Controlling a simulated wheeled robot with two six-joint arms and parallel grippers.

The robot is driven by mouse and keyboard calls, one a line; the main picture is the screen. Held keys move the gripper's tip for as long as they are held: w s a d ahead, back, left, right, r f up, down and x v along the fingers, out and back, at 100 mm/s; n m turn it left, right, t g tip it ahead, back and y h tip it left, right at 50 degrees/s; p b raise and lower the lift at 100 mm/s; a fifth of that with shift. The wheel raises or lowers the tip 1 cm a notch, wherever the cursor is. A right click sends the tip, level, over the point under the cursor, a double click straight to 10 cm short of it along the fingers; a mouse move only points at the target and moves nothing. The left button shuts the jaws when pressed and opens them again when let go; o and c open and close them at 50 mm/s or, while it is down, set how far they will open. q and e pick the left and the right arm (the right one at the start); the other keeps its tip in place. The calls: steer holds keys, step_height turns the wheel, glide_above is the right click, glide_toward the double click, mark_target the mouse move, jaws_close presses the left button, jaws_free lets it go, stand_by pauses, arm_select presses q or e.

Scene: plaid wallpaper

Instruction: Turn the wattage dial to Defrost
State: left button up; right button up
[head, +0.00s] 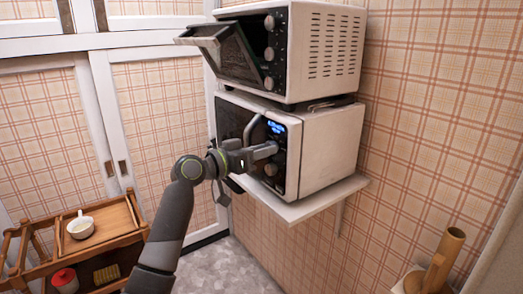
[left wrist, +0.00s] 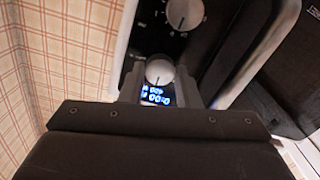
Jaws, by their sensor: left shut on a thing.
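The microwave (head: 318,150) is white with a black front, a lit blue display (head: 276,127) and two dials. My left gripper (head: 268,149) reaches its control panel from the left, just below the display. It is shut on the upper dial (left wrist: 160,71), which shows in the left wrist view beside the display, between the fingers. The lower dial (head: 270,169) is free; it also shows at the top of the left wrist view (left wrist: 185,12). The dial markings are too small to read, so the setting cannot be told. My right gripper is not in view.
The microwave stands on a white wall shelf (head: 300,208). A toaster oven (head: 325,50) with its door (head: 228,52) hanging open sits on top, above my left arm. A wooden cart (head: 105,222) with a white pot (head: 80,228) is at lower left. A wooden object (head: 440,262) is at lower right.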

arm_select(q)
steer(key=shift+n+p, duration=2.35)
steer(key=shift+n, duration=1.55)
steer(key=o, duration=1)
steer(key=shift+c, duration=0.2)
steer(key=b+v, duration=0.3)
steer(key=v, duration=1.4)
steer(key=shift+s+a+b, duration=0.15)
steer(key=shift+b, duration=0.2)
